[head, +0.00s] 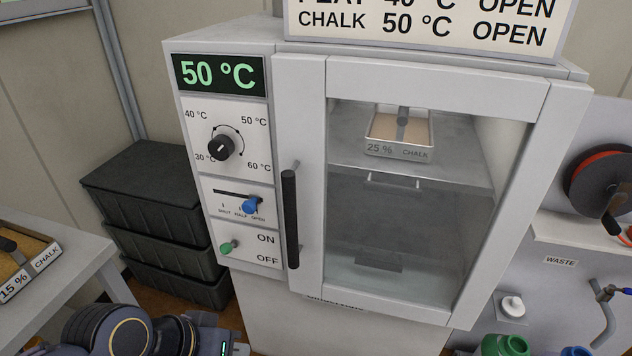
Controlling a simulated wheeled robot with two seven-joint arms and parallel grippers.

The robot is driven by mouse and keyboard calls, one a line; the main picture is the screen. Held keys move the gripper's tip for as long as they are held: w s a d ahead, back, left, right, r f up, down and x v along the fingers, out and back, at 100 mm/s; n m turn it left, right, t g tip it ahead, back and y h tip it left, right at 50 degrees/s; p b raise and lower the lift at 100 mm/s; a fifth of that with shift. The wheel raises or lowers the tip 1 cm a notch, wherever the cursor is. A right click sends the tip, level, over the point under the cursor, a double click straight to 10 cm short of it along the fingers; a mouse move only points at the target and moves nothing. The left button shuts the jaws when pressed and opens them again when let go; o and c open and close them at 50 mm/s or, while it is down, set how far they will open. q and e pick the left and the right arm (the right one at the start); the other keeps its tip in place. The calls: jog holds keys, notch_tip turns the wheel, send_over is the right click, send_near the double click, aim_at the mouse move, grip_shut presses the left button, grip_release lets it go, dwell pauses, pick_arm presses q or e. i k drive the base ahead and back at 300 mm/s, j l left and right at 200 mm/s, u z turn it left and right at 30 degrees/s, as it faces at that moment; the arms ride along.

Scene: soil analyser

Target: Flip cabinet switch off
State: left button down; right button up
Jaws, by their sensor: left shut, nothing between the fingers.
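The cabinet (310,70) is light grey, with a control panel on its left front. The switch (229,246) is a small green-tipped lever at the bottom of that panel, left of the printed ON and OFF labels. I cannot tell for sure which label the lever points to. The display (219,75) above is lit and reads 50 °C. My left gripper (215,335) is shut and empty at the bottom edge, below the switch and apart from it; its lower part is cut off. My right gripper is not in view.
A dial (221,147) and a blue slider (253,205) sit above the switch. The door's black handle (290,218) is to its right; the glass door is closed. Dark stacked crates (150,200) stand left, behind a side table (75,275). A green bottle (505,346) stands lower right.

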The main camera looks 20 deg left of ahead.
aim_at(226, 248)
jog(key=u, duration=1.3)
jog(key=i+j+u, duration=0.2)
jog(key=j, duration=0.25)
jog(key=i+j+u, duration=0.15)
jog(key=i+j, duration=0.15)
jog(key=j, duration=0.1)
